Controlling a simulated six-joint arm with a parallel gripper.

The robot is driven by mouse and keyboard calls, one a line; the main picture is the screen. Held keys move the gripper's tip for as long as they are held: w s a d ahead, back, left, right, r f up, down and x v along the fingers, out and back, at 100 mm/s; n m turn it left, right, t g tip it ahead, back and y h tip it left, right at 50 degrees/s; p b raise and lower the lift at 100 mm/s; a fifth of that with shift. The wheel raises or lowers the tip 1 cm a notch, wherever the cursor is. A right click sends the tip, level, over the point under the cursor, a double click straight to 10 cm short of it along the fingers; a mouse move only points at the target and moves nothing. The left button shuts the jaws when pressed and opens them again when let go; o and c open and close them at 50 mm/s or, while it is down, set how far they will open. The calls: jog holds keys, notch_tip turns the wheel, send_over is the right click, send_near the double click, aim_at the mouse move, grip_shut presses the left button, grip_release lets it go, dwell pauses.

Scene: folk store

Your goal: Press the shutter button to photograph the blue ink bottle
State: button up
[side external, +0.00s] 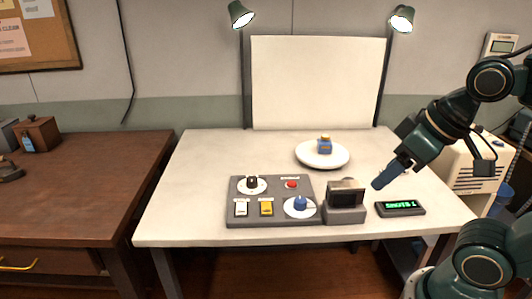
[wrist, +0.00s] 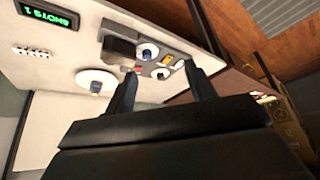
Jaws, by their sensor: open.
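A grey control panel (side external: 272,221) lies on the white table and carries a red button (side external: 291,184), a dark knob (side external: 251,182), a white switch (side external: 241,208), a yellow switch (side external: 266,208) and a blue knob (side external: 300,203). The panel labels are too small to read. The blue ink bottle (side external: 325,145) stands upright on a round white plate (side external: 308,159); it also shows in the wrist view (wrist: 96,86). My gripper (side external: 379,183) is open and empty, above the table right of the panel and plate. Its two fingers (wrist: 161,68) show apart in the wrist view.
A dark-screened grey box (side external: 345,214) stands at the panel's right end. A display (side external: 400,208) reading "SHOTS 1" lies below my gripper. A white backdrop (side external: 318,85) and two lamps (side external: 241,15) (side external: 402,18) stand behind. The table's left side is clear.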

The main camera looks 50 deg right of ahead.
grip_shut()
dwell(0.3)
dwell(1.6)
